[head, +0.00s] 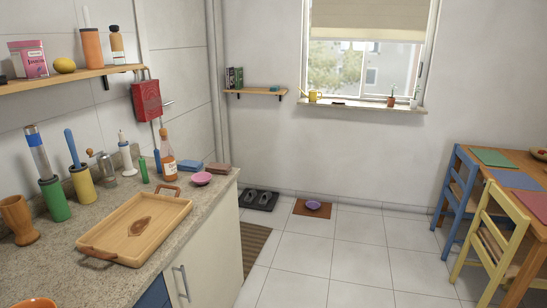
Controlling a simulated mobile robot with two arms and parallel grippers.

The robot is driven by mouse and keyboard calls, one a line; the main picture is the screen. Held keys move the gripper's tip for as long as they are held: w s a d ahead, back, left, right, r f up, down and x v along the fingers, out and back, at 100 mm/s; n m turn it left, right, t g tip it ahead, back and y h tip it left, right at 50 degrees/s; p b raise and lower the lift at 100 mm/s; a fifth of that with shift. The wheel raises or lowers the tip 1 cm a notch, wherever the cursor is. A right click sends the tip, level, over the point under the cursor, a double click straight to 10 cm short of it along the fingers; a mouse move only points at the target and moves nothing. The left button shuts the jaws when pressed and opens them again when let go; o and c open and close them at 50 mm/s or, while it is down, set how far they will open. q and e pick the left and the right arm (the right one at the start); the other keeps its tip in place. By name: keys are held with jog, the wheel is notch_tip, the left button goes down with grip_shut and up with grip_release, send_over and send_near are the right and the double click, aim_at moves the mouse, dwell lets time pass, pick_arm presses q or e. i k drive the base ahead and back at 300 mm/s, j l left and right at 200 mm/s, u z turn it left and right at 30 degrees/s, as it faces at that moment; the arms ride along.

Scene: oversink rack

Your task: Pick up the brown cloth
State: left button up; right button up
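A small folded reddish-brown item (217,168), which looks like the brown cloth, lies at the far end of the stone counter (90,280), near the wall. A similar blue folded item (188,167) lies just left of it. A pink bowl (202,178) stands in front of the pair and slightly overlaps them in the view. Neither of my grippers is in view.
A wooden tray (180,212) with a small brown oval item (138,226) sits on the counter. Bottles and tools, including an orange-brown bottle (168,165), stand along the wall. The tiled floor (355,265) is open. Chairs and a table (480,178) stand right.

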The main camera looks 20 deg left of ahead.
aim_at(213, 168)
jog(key=i+u, duration=0.1)
jog(key=i, duration=0.4)
jog(key=i+l+u, duration=0.1)
jog(key=i, duration=0.4)
jog(key=i+l+u, duration=0.1)
jog(key=i, duration=0.4)
jog(key=i+l+u, duration=0.15)
jog(key=i, duration=0.35)
